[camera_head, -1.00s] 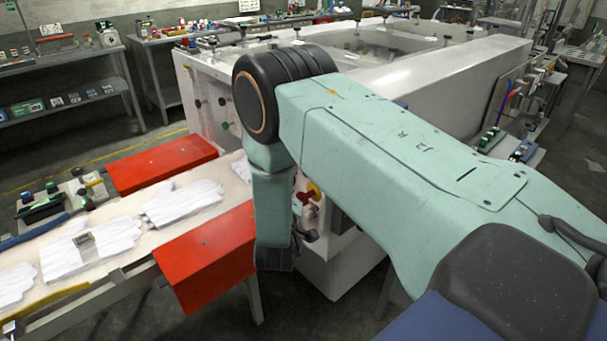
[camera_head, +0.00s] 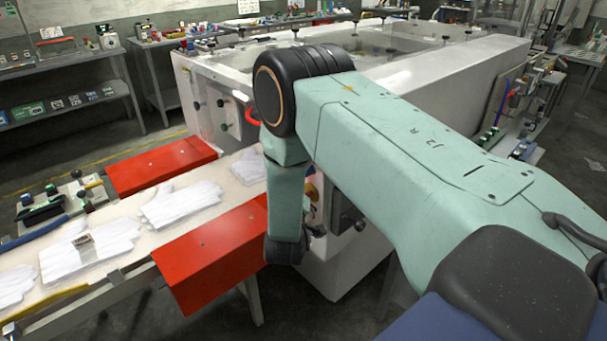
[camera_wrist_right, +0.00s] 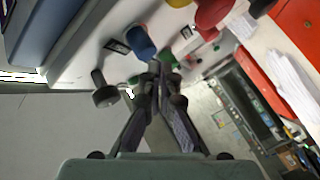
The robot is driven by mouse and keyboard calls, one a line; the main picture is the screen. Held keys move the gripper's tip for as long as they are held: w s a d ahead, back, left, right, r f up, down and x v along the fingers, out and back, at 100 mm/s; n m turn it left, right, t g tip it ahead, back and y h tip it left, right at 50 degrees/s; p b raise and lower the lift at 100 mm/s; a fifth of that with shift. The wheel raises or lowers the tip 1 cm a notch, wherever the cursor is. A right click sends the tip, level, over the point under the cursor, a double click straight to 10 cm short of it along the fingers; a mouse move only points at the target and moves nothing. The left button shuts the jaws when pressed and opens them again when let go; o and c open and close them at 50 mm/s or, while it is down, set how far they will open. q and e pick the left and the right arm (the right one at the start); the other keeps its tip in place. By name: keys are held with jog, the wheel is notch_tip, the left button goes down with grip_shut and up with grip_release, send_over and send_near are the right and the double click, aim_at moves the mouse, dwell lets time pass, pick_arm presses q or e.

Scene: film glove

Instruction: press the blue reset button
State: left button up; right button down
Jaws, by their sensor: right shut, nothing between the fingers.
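The blue reset button (camera_wrist_right: 139,40) shows in the right wrist view as a rounded blue knob on the white machine panel. My right gripper (camera_wrist_right: 157,70) is shut and empty, with its fingertips pointing at the panel just below the blue button in the picture. I cannot tell whether they touch anything. In the head view my right arm's teal links stand in front of the machine (camera_head: 440,90) and hide the button and the gripper. My left gripper is in neither view.
Near the blue button are a red mushroom button (camera_wrist_right: 212,14), a green knob (camera_wrist_right: 165,56) and a black knob (camera_wrist_right: 105,95). In the head view, a conveyor with white gloves (camera_head: 90,243) runs between red covers (camera_head: 160,165) left of my arm.

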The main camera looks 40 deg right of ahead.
jog(key=shift+w+a, duration=0.15)
jog(key=shift+a, duration=0.05)
jog(key=shift+d, duration=0.15)
jog(key=shift+w+d, duration=0.1)
jog(key=shift+d, duration=0.05)
dwell(0.4)
jog(key=shift+d, duration=0.2)
dwell(0.5)
